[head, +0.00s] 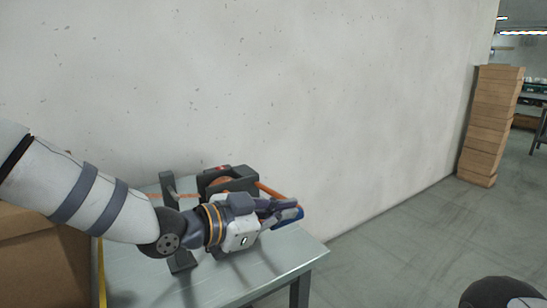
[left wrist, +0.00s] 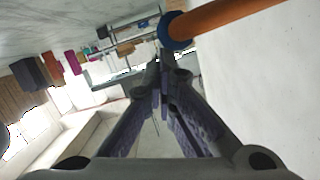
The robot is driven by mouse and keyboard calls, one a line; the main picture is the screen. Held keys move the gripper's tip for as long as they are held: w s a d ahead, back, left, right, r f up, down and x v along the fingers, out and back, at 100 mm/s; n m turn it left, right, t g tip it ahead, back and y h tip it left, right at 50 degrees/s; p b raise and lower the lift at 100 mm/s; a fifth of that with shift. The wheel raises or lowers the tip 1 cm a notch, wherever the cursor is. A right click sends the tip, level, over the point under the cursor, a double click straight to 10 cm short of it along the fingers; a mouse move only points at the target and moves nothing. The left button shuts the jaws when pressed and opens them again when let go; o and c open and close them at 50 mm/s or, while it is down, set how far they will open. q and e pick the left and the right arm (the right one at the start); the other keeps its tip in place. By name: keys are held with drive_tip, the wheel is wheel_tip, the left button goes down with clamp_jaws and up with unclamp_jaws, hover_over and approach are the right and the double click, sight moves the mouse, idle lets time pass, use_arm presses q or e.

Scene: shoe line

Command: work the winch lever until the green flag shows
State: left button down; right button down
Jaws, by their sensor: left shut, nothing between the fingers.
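The winch (head: 228,181) is a dark unit on the grey table against the wall, with a small red mark on top. Its orange lever (head: 272,192) slants down to the right and ends in a blue grip (head: 290,217). My left gripper (head: 293,205) is shut and empty, close beside the blue grip. In the left wrist view the shut fingertips (left wrist: 160,65) lie just below the blue grip (left wrist: 176,30) and the orange lever (left wrist: 235,20), not around them. I cannot tell whether they touch. I see no green flag; my arm hides part of the winch. My right gripper is out of view.
The table (head: 290,255) has a dark post (head: 168,190) left of the winch, with an orange line between them. A cardboard box (head: 40,255) stands at the left. Stacked boxes (head: 490,125) stand far right by the wall. The floor to the right is clear.

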use_arm(q)
drive_tip(key=shift+s+f, duration=0.1)
drive_tip(key=shift+f, duration=1.2)
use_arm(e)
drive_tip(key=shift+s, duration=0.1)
use_arm(q)
drive_tip(key=shift+s+f, duration=0.1)
drive_tip(key=shift+f, duration=0.05)
